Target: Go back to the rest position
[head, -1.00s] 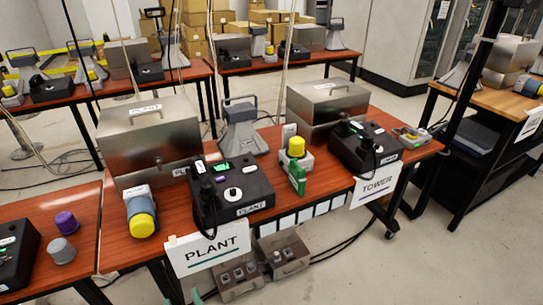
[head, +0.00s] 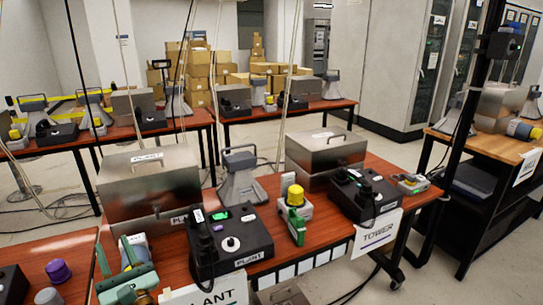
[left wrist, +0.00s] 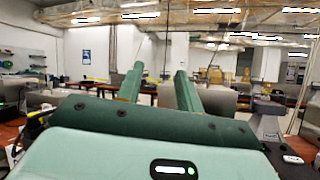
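My left gripper (head: 114,247) is green and shows at the lower left of the head view, in front of the near table. Its two fingers point up and stand apart in the left wrist view (left wrist: 157,76), with nothing held between them. It partly hides a grey-and-white device (head: 137,246) behind it. A black phone base with a PLANT label (head: 231,235) sits to its right. A second black phone base (head: 363,195) sits farther right, above the TOWER sign (head: 377,232).
Metal boxes (head: 151,180) (head: 322,155) stand on the near table behind the phones. A grey stand (head: 242,180) is between them. Purple and grey knobs (head: 58,271) are at the lower left. More red tables (head: 280,115) with similar gear stand behind, and a wood-topped cart (head: 480,143) is at right.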

